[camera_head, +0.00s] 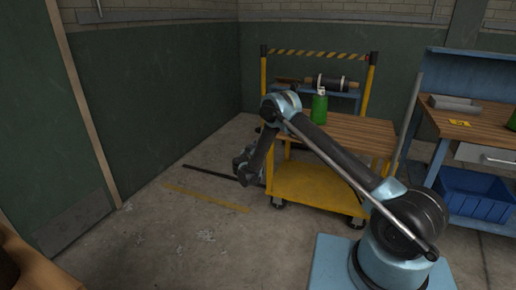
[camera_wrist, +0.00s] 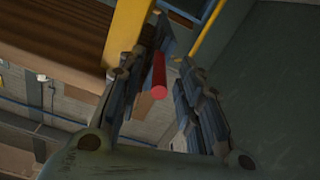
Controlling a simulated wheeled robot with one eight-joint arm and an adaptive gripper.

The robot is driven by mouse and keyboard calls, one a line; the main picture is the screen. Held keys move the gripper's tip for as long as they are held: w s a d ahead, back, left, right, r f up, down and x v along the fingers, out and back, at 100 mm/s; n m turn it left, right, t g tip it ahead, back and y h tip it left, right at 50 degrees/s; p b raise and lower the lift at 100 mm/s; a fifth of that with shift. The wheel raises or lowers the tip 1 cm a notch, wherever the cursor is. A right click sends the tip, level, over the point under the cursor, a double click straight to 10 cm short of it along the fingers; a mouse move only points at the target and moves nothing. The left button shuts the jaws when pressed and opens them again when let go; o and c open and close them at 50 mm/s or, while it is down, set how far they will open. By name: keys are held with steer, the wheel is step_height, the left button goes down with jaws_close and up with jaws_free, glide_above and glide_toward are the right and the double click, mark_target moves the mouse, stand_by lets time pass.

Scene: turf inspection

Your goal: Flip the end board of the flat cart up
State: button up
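The yellow cart (camera_head: 305,186) has a wooden top board (camera_head: 355,130) and stands upright posts at its back. In the wrist view the wooden board's edge (camera_wrist: 55,35) is at upper left, beside a yellow post (camera_wrist: 127,30). My gripper (camera_head: 243,168) hangs low at the cart's left end; its fingertips are hard to make out in the head view. In the wrist view my gripper (camera_wrist: 173,50) has its fingers apart. A red rod end (camera_wrist: 159,78) shows between them, close to the left finger, with no clear grip. The end board cannot be told apart surely.
A green bottle (camera_head: 319,108) stands on the cart top. A striped bar (camera_head: 315,54) spans the posts. A blue workbench (camera_head: 480,117) with a blue bin (camera_head: 475,193) is at right.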

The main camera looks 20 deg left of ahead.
steer(key=shift+c, duration=0.5)
jaws_close()
steer(key=shift+w+r, duration=0.1)
steer(key=shift+r, duration=3.6)
steer(key=shift+o, duration=0.5)
jaws_free()
steer(key=shift+r, duration=0.15)
steer(key=shift+s, duration=0.45)
steer(key=s, duration=1.1)
steer(key=shift+a, duration=0.45)
